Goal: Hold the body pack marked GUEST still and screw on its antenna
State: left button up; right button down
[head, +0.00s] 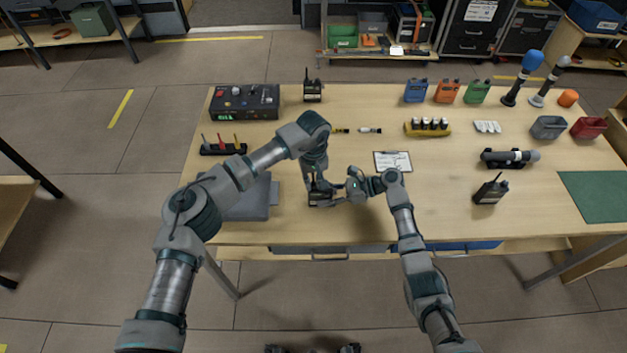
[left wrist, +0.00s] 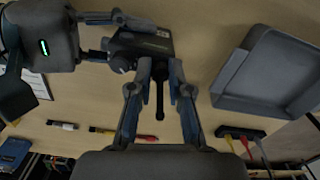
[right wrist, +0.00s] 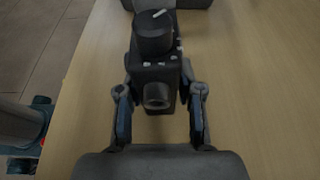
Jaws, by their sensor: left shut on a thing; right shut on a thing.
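The dark body pack (head: 317,201) stands near the table's front edge; its GUEST marking is not readable. It also shows in the left wrist view (left wrist: 152,42) and the right wrist view (right wrist: 158,74). My left gripper (head: 319,187) comes down from above. Its fingers (left wrist: 158,70) are closed around the base of the thin black antenna (left wrist: 160,100), at the pack's end. My right gripper (head: 331,200) reaches in from the right and is shut on the pack's narrow sides, one finger on each (right wrist: 158,100). Whether the thread is engaged is hidden.
A grey tray (head: 262,213) lies just left of the pack. A clipboard (head: 393,161) is behind my right arm. Other body packs stand at the back (head: 312,91) and right (head: 490,190). A rack of coloured-handled tools (head: 222,149) is at left.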

pick_arm(q)
jog(key=m, duration=0.4)
dwell(0.3)
jog(key=m, duration=0.4)
jog(key=o, duration=0.7)
jog(key=n, duration=0.4)
